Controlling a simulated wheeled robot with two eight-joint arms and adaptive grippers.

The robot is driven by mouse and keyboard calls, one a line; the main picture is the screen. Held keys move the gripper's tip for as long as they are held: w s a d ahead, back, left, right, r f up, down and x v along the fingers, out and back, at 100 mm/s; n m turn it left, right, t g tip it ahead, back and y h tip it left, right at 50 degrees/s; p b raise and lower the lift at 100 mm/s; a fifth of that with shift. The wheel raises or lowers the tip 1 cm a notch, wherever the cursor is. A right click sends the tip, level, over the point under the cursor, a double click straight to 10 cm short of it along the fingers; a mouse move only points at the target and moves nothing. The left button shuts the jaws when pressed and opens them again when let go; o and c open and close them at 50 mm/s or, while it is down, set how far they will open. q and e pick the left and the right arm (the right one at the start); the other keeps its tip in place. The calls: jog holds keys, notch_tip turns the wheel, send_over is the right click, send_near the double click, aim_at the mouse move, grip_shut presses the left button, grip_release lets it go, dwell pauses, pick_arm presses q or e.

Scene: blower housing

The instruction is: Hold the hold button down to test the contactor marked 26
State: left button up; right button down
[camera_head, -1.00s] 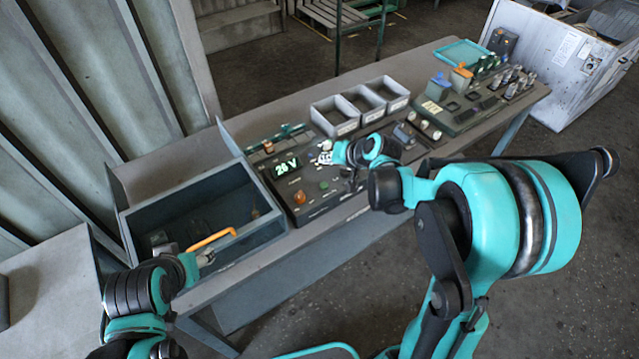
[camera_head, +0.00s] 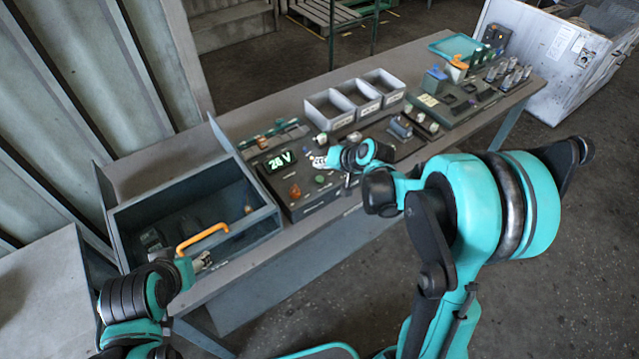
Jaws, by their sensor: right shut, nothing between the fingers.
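The test panel (camera_head: 318,200) lies on the bench with a lit green display (camera_head: 280,160) that seems to read 24 V; the middle digits are hard to read. An orange dome button (camera_head: 295,191) and a small green button (camera_head: 320,179) sit on it; labels are too small to tell which is the hold button. My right gripper (camera_head: 320,162) is shut and empty over the panel, just right of the display. Whether it touches anything is unclear. My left gripper (camera_head: 202,262) is at the bin's front edge; its fingers are unclear. No contactor marking 26 is legible.
A grey bin (camera_head: 262,222) with an orange handle (camera_head: 203,238) near its front wall stands left of the panel. Three small trays (camera_head: 330,112) stand behind. A second panel (camera_head: 455,112) with several parts is at right.

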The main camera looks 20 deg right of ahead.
aim_at(321, 180)
pick_arm(q)
jog(key=shift+f+b, duration=1.25)
jog(key=shift+f, duration=0.35)
pick_arm(e)
jog(key=shift+f, duration=1.85)
pick_arm(q)
jog(key=shift+f+b, duration=0.4)
pick_arm(e)
jog(key=shift+f, duration=0.35)
pick_arm(q)
jog(key=shift+f+b, duration=0.4)
jog(key=shift+f, duration=0.05)
pick_arm(e)
jog(key=shift+f, duration=0.45)
pick_arm(q)
jog(key=shift+r, duration=0.15)
pick_arm(e)
jog(key=shift+r, duration=0.2)
pick_arm(q)
jog(key=shift+r+p, duration=0.5)
jog(key=shift+p, duration=0.15)
pick_arm(e)
jog(key=shift+r, duration=0.7)
pick_arm(q)
jog(key=shift+r, duration=0.1)
pick_arm(e)
jog(key=shift+r, duration=0.1)
